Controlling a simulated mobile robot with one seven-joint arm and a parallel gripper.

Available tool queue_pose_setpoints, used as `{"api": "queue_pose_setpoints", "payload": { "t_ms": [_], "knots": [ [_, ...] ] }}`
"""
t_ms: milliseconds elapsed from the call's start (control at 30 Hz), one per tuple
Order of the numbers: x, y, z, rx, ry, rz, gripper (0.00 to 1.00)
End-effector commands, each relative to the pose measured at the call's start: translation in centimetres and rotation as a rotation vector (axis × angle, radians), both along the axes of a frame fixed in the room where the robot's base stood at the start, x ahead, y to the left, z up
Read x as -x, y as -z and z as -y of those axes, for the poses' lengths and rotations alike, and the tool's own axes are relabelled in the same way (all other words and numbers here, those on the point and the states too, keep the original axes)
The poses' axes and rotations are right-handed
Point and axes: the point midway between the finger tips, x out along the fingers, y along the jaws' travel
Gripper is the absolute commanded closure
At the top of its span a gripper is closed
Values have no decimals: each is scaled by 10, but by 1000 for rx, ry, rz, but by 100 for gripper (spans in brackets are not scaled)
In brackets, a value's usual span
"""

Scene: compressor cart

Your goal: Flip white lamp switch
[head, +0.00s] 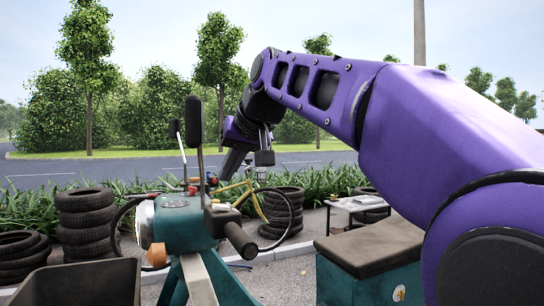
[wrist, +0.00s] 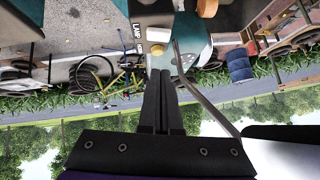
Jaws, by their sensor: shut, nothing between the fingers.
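In the wrist view, which looks upside down, a small white switch block (wrist: 158,34) sits on the teal body (wrist: 192,50) beside a label reading LAMP (wrist: 137,36). My gripper (wrist: 161,74) is shut and empty. Its dark fingers point toward the switch, with the tips a little short of it in the picture; I cannot tell the depth gap. In the head view my gripper (head: 225,177) hangs from the purple arm above and behind the teal body (head: 182,222). The switch cannot be made out in the head view.
Two mirrors on stalks (head: 194,122) rise beside my gripper. A black handlebar grip (head: 240,240) sticks out in front. A yellow bicycle (head: 250,199) and tire stacks (head: 86,220) stand behind. A brown-topped teal box (head: 370,247) is at right.

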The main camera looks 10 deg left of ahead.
Motion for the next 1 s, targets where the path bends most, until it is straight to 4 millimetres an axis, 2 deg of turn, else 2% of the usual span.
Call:
{"api": "queue_pose_setpoints", "payload": {
  "t_ms": [33,100,300,767,1000],
  "knots": [
    [-5,9,-5,1,0,-2,100],
    [-1,22,-6,1,-1,0,100],
    [1,40,-10,1,0,-1,100],
    [1,44,-10,0,1,1,100],
    [1,46,1,21,2,14,100]
  ]
}}
